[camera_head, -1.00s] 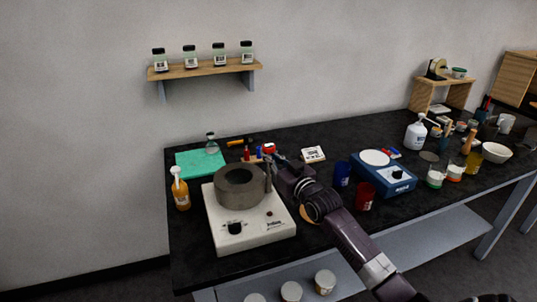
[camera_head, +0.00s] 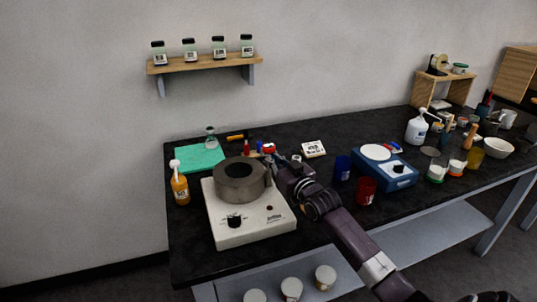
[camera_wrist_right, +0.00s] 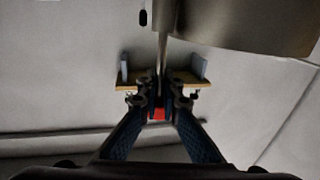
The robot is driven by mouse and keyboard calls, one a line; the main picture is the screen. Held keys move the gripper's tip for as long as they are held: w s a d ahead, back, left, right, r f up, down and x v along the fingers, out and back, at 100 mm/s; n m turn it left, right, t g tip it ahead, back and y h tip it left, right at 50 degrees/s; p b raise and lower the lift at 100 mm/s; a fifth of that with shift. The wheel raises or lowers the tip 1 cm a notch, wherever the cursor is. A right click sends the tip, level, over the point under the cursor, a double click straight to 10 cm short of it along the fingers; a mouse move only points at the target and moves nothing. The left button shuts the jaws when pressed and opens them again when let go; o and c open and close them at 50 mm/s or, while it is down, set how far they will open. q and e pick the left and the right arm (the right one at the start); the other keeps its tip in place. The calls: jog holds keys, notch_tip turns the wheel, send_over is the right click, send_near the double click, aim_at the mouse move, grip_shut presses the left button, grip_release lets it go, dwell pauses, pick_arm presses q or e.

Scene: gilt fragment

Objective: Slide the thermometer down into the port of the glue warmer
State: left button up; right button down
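The glue warmer (camera_head: 222,226) is a white box with a black knob, and a round grey metal pot (camera_head: 242,181) sits on it. My right gripper (camera_head: 277,168) is just right of the pot. In the right wrist view the fingers (camera_wrist_right: 159,108) are closed around a thin rod, the thermometer (camera_wrist_right: 163,55), with a red part between them. The rod runs up past the pot's metal side (camera_wrist_right: 245,25). I cannot make out the port or tell whether the rod's tip is in it. My left gripper is out of view.
An orange pump bottle (camera_head: 180,188) and a green mat (camera_head: 200,157) lie left of and behind the warmer. A wall shelf (camera_head: 205,65) holds several jars.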

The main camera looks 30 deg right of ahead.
jog(key=shift+f, duration=0.3)
jog(key=c, duration=2.1)
grip_release()
jog(key=shift+s, duration=0.1)
jog(key=shift+s+a+f, duration=0.1)
jog(key=shift+s+a, duration=0.05)
jog(key=shift+s, duration=3.75)
